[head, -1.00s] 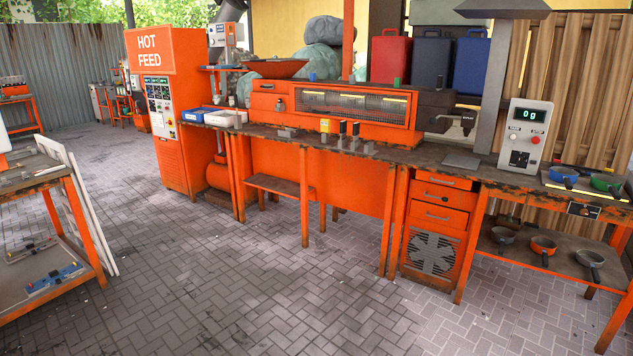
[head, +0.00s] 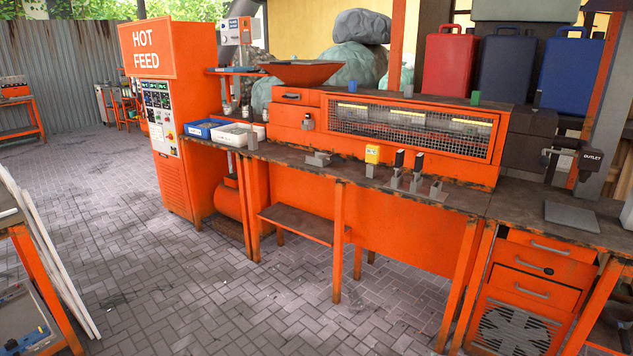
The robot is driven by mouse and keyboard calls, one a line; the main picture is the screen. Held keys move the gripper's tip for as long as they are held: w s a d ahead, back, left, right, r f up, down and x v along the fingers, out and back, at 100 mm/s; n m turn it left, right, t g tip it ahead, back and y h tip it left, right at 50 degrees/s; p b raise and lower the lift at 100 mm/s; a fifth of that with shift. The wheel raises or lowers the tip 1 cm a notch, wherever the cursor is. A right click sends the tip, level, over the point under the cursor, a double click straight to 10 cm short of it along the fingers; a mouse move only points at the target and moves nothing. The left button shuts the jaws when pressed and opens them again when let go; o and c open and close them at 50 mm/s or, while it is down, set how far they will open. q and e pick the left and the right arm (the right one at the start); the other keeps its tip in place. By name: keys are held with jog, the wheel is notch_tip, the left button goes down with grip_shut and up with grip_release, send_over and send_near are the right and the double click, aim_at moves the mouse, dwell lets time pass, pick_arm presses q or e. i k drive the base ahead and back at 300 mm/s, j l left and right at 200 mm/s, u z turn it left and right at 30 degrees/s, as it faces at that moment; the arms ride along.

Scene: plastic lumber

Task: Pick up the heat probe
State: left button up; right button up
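I cannot tell for certain which thing is the heat probe. Neither of my grippers is in view.
The HOT FEED cabinet (head: 150,95) stands at the left end of the bench. A blue tray (head: 204,129) and a white tray (head: 237,135) sit nearby. An orange drawer unit (head: 538,270) is at right. Paved floor (head: 240,290) before the bench is clear; a rack (head: 45,275) edges the left.

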aim_at(372, 152)
jog(key=i+j+z, duration=0.8)
jog(key=i+j, duration=0.25)
jog(key=j, duration=0.2)
jog(key=z, duration=0.4)
jog(key=i+j+z, duration=0.15)
jog(key=z, duration=0.25)
jog(key=j+z, duration=0.1)
jog(key=z, duration=0.3)
